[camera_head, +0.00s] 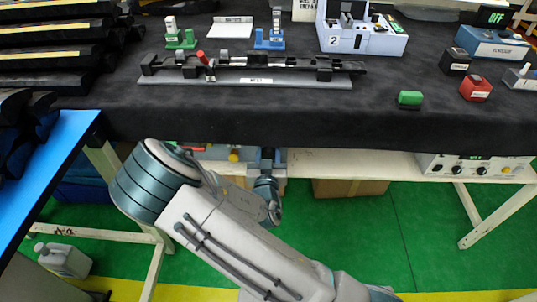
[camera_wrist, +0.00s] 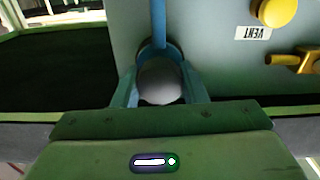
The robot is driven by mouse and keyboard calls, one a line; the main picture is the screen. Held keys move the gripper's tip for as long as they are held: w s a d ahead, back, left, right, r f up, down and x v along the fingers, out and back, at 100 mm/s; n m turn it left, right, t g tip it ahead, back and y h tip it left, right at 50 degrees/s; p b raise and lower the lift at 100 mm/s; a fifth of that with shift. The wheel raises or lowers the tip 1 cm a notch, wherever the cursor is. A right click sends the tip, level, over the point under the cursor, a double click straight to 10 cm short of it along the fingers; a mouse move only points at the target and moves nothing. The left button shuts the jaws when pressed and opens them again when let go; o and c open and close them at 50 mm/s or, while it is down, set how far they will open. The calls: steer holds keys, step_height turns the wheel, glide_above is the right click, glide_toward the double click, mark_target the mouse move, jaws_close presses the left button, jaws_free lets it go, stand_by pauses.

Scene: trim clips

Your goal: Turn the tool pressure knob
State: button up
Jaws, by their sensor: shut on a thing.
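The wrist view shows a round grey-white knob (camera_wrist: 160,82) on a pale grey panel (camera_wrist: 215,60). I take it for the tool pressure knob; no label for it is readable. My gripper (camera_wrist: 162,88) has its two blue-grey fingers on either side of the knob, shut on it. A blue bar (camera_wrist: 158,25) runs up from just beyond the knob. In the head view my arm reaches under the dark-covered table, and its end is near the shelf below. The fingers and the knob cannot be made out clearly there.
A yellow knob (camera_wrist: 278,10) beside an upside-down "VENT" label and a yellow lever (camera_wrist: 296,60) are to the right on the panel. The dark table (camera_head: 250,115) overhangs the shelf (camera_head: 390,163). A cardboard box (camera_head: 350,188) is under it. A grey unit (camera_head: 470,165) is at right.

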steer(key=n, duration=0.6)
stand_by(0.6)
steer(key=o, duration=1)
steer(key=shift+c, duration=0.2)
